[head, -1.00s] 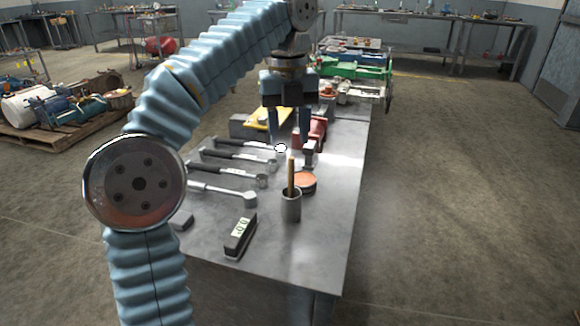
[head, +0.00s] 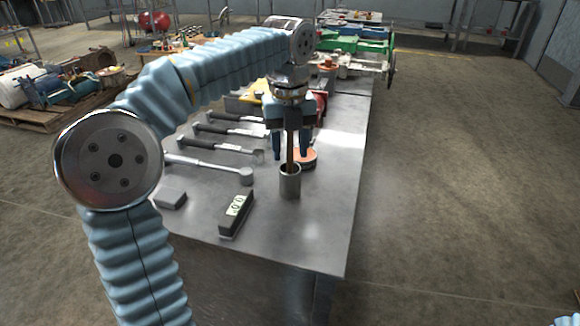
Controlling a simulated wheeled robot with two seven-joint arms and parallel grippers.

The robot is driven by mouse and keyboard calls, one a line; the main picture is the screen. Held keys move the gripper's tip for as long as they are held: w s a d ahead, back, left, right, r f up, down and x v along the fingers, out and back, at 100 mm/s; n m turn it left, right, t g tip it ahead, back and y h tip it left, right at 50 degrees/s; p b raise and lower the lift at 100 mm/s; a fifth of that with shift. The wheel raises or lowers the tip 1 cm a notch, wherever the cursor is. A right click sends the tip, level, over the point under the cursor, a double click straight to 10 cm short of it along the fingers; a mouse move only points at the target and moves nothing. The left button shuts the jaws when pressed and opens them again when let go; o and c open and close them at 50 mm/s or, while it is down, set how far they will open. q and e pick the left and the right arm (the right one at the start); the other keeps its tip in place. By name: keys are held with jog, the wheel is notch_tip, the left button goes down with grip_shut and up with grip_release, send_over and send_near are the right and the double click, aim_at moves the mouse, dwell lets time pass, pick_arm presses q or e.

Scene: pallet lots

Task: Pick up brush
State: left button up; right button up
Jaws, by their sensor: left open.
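The brush (head: 290,150) is a thin brown handle standing upright in a grey metal cup (head: 290,182) near the table's right edge; its lower end is hidden in the cup. My left gripper (head: 291,157) is open and points down over the cup. In the picture its two fingers lie on either side of the handle, apart from it. The handle's upper part overlaps the gripper body; I cannot tell whether it is between the fingers or in front of them. My right gripper is out of view.
A black device with a display (head: 237,212) and a grey block (head: 171,199) lie in front on the metal table (head: 325,225). Several hammer-like tools (head: 215,169) lie left. Floor to the right is clear.

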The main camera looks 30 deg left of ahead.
pick_arm(q)
jog(key=shift+f, duration=0.8)
grip_shut()
jog(key=shift+r, duration=0.15)
notch_tip(320, 180, up, 10)
jog(key=p, duration=0.2)
jog(key=shift+p, duration=0.3)
